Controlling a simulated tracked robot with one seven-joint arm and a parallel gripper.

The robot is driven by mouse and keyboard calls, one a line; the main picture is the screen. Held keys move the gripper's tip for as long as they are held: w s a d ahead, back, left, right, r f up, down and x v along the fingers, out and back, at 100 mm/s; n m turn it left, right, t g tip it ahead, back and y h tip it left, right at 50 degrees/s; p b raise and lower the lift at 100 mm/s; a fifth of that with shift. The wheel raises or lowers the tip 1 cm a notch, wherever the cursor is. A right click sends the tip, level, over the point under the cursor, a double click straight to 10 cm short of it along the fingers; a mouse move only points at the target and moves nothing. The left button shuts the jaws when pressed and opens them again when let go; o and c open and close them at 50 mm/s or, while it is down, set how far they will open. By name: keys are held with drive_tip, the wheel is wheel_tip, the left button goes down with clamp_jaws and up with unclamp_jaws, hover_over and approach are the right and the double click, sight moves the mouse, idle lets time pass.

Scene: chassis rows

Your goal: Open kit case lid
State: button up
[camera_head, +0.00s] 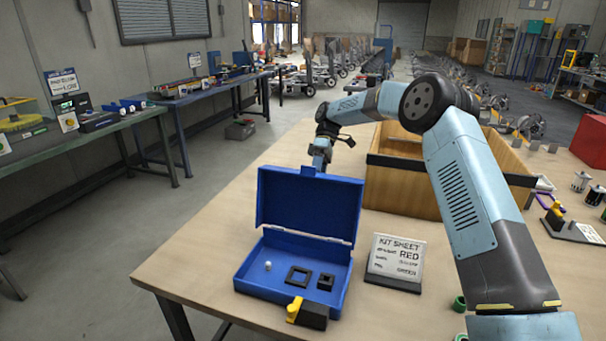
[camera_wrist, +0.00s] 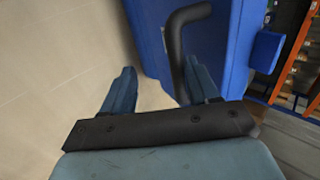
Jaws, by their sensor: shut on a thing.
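The blue kit case stands on the table in the head view, its tray (camera_head: 290,270) facing me and its lid (camera_head: 308,210) raised about upright at the back. My gripper (camera_head: 320,152) is behind the lid's top edge, near a small blue tab, partly hidden by the lid. In the wrist view my gripper's fingers (camera_wrist: 162,78) are beside the blue lid (camera_wrist: 225,40). A dark curved handle (camera_wrist: 186,22) runs down between them, close to the right finger. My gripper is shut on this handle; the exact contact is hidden.
In the tray lie a black square frame (camera_head: 299,275), a small black block (camera_head: 326,282) and a white ball. A yellow-and-black latch (camera_head: 308,313) is at the front. A kit sheet stand (camera_head: 396,260) is close right, a wooden crate (camera_head: 405,185) behind it.

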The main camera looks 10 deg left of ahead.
drive_tip(key=shift+w+d, duration=0.15)
drive_tip(key=shift+d, duration=0.05)
drive_tip(key=v, duration=0.7)
drive_tip(key=shift+a+r, duration=0.15)
drive_tip(key=shift+r, duration=0.1)
drive_tip(key=s+d+r+m+t, duration=0.2)
drive_tip(key=s+d+r, duration=0.2)
drive_tip(key=r, duration=0.3)
drive_tip(key=s+d+r+m+t, duration=0.2)
drive_tip(key=s+d+r, duration=0.15)
drive_tip(key=r, duration=0.35)
drive_tip(key=s+d+r+m+t, duration=0.4)
drive_tip(key=s+d+r, duration=0.2)
drive_tip(key=s+d, duration=0.45)
drive_tip(key=s+d+f+m+t, duration=0.2)
drive_tip(key=s+d, duration=0.3)
drive_tip(key=s, duration=0.4)
drive_tip(key=s+d+f+m+t, duration=0.2)
drive_tip(key=s+d, duration=0.3)
drive_tip(key=s, duration=0.4)
drive_tip(key=s+d+f+m+t+h, duration=0.1)
drive_tip(key=s+d+m, duration=0.3)
drive_tip(key=s, duration=0.5)
drive_tip(key=shift+s+d+f+t, duration=0.2)
drive_tip(key=shift+d+f+t, duration=0.5)
drive_tip(key=shift+f+t, duration=0.1)
